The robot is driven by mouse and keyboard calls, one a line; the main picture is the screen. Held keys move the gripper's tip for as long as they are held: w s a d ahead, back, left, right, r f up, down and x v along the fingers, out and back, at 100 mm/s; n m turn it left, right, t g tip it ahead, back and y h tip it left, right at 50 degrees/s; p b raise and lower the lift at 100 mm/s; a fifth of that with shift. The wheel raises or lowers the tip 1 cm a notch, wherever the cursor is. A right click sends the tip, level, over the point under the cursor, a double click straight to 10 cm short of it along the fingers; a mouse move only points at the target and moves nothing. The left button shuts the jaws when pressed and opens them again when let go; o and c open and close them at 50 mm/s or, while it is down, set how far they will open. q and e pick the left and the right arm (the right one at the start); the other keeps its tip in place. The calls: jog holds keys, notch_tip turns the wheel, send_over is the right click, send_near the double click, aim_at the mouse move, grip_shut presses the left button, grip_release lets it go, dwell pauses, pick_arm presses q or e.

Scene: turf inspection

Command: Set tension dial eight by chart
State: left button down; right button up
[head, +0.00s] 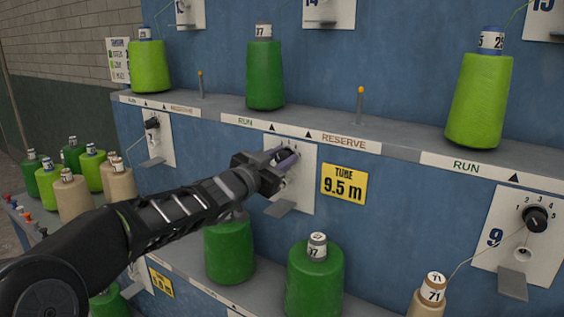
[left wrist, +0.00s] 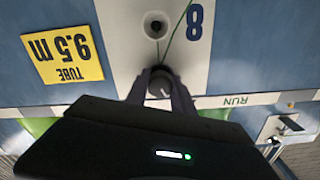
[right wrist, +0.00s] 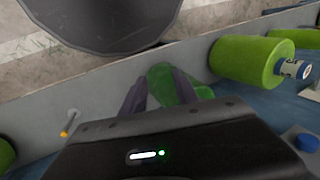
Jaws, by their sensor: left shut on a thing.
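The plate for dial eight (left wrist: 118,30) is white and shows upside down in the left wrist view, with a blue 8. My left gripper (head: 284,158) is shut on the dark tension dial (left wrist: 161,84) of that plate. The fingers and arm hide most of the dial and its numbers in the head view, so I cannot read its setting. A small white chart (head: 119,60) with coloured marks hangs at the back left; its text is too small to read. My right gripper (right wrist: 160,90) is open and empty, with a green cone behind its fingers; it is outside the head view.
Dial nine (head: 536,219) is on a plate at the right. A yellow "TUBE 9.5 m" label (head: 344,184) is right of plate eight. Green cones stand on the shelf above (head: 265,75) and below (head: 315,280). Several cones (head: 75,200) stand at the left.

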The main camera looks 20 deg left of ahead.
pick_arm(q)
jog(key=m+b, duration=0.1)
jog(key=m, duration=0.2)
jog(key=shift+f, duration=0.1)
jog(key=shift+m+b, duration=0.7)
jog(key=shift+m, duration=0.5)
jog(key=c, duration=1.1)
grip_release()
jog(key=s, duration=0.5)
jog(key=s+a, duration=0.1)
jog(key=s, duration=0.1)
jog(key=shift+s, duration=0.35)
